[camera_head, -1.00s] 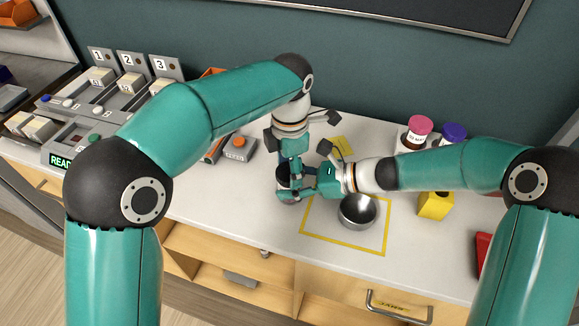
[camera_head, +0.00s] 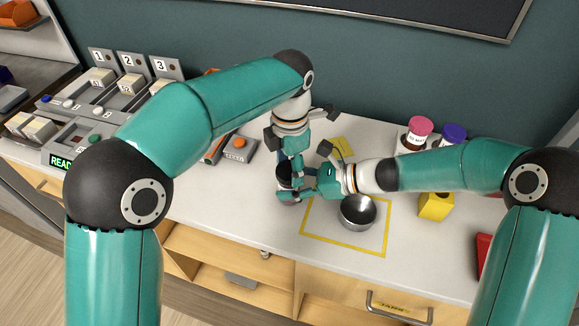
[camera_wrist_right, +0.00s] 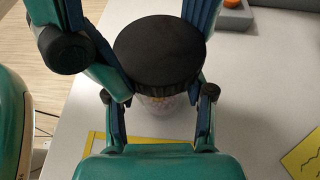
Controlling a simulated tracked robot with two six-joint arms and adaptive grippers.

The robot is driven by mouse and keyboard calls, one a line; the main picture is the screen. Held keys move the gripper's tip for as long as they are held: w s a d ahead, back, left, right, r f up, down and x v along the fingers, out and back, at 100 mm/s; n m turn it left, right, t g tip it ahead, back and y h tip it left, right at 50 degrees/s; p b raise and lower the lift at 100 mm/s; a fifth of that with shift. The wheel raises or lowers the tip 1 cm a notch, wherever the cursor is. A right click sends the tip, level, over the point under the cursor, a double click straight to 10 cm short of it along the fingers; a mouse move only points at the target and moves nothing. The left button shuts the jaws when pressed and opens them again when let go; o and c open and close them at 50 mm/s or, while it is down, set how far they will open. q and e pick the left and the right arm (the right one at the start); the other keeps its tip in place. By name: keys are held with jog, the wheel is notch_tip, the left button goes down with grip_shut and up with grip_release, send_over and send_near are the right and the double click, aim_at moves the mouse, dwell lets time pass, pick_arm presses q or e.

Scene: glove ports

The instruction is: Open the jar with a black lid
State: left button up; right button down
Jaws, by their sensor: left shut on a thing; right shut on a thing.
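The jar (camera_wrist_right: 165,108) stands upright, its clear body showing small pale and coloured contents below a round black lid (camera_wrist_right: 160,50). In the head view the jar (camera_head: 287,184) is mostly hidden by my grippers. My left gripper (camera_head: 289,168) reaches down from above and is shut on the lid, with a finger on either side of it. My right gripper (camera_head: 291,190) comes in from the right, lower down, and is shut on the jar body. The lid sits over the jar; I cannot tell whether it is loose.
A metal bowl (camera_head: 357,212) lies in a yellow taped square (camera_head: 343,250) right of the jar. Pink-capped (camera_head: 417,134) and blue-capped (camera_head: 452,134) jars and a yellow block (camera_head: 435,206) stand farther right. The counter's front edge is close.

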aim_at(290, 170)
pick_arm(q)
jog(key=shift+r, duration=0.75)
jog(key=shift+r, duration=0.15)
jog(key=shift+r, duration=1.9)
pick_arm(e)
jog(key=shift+c, duration=1.7)
grip_release()
jog(key=shift+d, duration=0.1)
